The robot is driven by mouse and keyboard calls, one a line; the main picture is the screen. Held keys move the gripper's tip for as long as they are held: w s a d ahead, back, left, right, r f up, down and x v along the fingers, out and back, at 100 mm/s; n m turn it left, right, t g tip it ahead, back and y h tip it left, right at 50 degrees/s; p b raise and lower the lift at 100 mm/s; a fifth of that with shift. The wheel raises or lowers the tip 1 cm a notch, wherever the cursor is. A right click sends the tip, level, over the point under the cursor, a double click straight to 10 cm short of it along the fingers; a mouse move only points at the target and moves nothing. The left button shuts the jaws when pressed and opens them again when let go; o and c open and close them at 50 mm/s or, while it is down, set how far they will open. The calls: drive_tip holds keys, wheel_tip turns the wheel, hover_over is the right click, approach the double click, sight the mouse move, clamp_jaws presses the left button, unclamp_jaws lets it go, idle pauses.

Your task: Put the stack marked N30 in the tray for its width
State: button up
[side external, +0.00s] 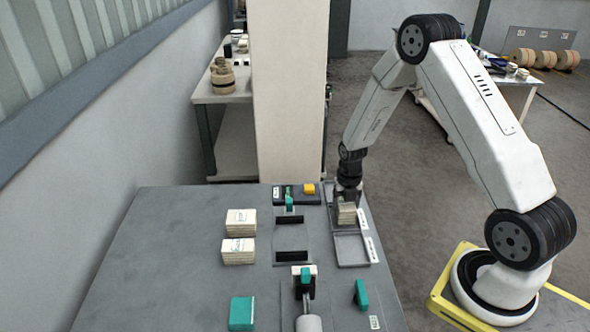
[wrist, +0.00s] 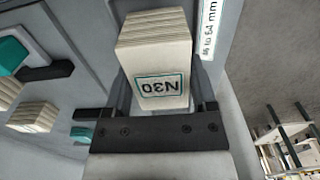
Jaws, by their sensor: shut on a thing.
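The stack marked N30 (wrist: 158,62) is a pale, layered block with a green-framed label, upside down in the wrist view. My gripper (wrist: 163,108) is shut on it, one finger on each side. In the side view my gripper (side external: 347,198) points down with the stack (side external: 347,215) at or just inside the far tray (side external: 331,196). I cannot tell whether the stack touches the tray floor. A label (wrist: 208,25) beside the tray ends in "to 64 mm"; its first figure is unclear. The near tray (side external: 350,250) is empty.
Two pale stacks (side external: 240,222) (side external: 238,251) stand left of the slotted panel (side external: 291,237). Teal blocks (side external: 242,313) (side external: 361,294) and a lever (side external: 306,285) are nearer the front. A control box with a yellow button (side external: 309,189) is at the back.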

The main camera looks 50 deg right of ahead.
drive_tip(key=shift+f, duration=0.8)
idle(1.0)
drive_tip(key=o, duration=1.3)
drive_tip(key=shift+r, duration=0.1)
drive_tip(key=shift+r, duration=3.9)
